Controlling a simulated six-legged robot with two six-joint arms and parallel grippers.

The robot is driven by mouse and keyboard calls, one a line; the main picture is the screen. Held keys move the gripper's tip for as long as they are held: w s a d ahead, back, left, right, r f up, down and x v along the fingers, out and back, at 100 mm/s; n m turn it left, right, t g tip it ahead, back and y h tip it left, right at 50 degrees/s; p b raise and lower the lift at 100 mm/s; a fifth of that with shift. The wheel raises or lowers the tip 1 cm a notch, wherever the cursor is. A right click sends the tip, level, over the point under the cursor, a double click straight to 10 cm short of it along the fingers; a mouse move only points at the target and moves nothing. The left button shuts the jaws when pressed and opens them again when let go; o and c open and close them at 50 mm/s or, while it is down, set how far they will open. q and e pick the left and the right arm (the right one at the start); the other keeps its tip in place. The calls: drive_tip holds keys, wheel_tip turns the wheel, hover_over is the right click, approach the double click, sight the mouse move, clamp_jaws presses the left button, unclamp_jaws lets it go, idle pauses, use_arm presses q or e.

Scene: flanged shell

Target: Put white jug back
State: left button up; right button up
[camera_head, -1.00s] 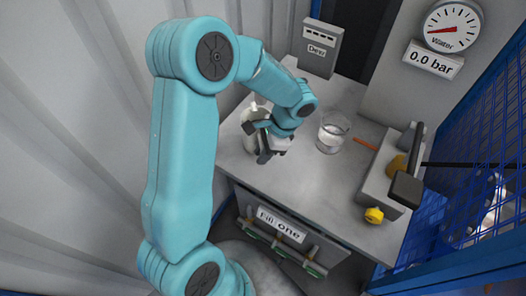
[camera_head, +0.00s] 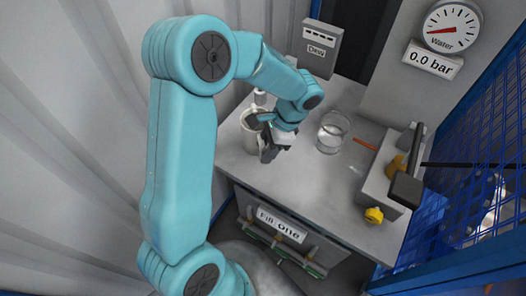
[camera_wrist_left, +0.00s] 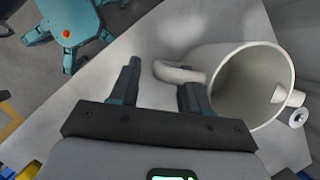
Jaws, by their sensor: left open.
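The white jug (camera_head: 249,140) stands upright on the grey bench top near its left edge, partly hidden by my left gripper. In the left wrist view the jug (camera_wrist_left: 232,90) is at the right, with its open mouth and its handle (camera_wrist_left: 178,72) showing. The handle reaches toward the gap between my fingers. My left gripper (camera_head: 268,152) is at the jug's right side. In the wrist view the left gripper (camera_wrist_left: 160,80) is open, with one finger close to the handle; I cannot tell if they touch. My right gripper is not in view.
A clear glass beaker (camera_head: 333,133) stands right of the gripper, near a red stick (camera_head: 364,143). A small white object (camera_head: 260,97) is behind the jug. A grey valve block (camera_head: 385,180) with a yellow knob (camera_head: 373,215) fills the bench's right. The front middle is clear.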

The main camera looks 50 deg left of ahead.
use_arm(q)
drive_tip(key=v, duration=0.9)
drive_tip(key=shift+r, duration=0.3)
drive_tip(key=shift+d, duration=0.1)
